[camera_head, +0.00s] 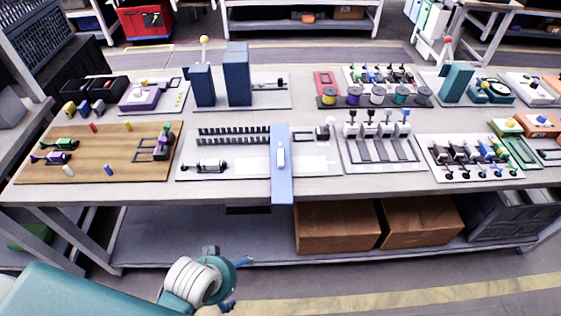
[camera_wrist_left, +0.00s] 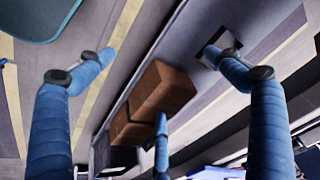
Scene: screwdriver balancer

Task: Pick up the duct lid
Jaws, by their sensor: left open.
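A long flat blue strip with a small white piece on top (camera_head: 281,185) lies across the middle grey board, its near end overhanging the front table edge. It looks like the duct lid, though I cannot be certain. Black slotted duct strips (camera_head: 232,135) lie to its left on the same board. My left gripper (camera_head: 239,284) is in front of the table, below the tabletop, apart from the strip. In the left wrist view its blue fingers (camera_wrist_left: 160,75) are spread wide with nothing between them. My right gripper is not in view.
The table (camera_head: 330,182) is crowded with fixture boards. A wooden board (camera_head: 100,172) is at left, a lever fixture (camera_head: 385,140) at right. Two cardboard boxes (camera_head: 337,226) stand on the lower shelf. Tall blue blocks (camera_head: 237,75) stand behind the middle board. The floor in front is clear.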

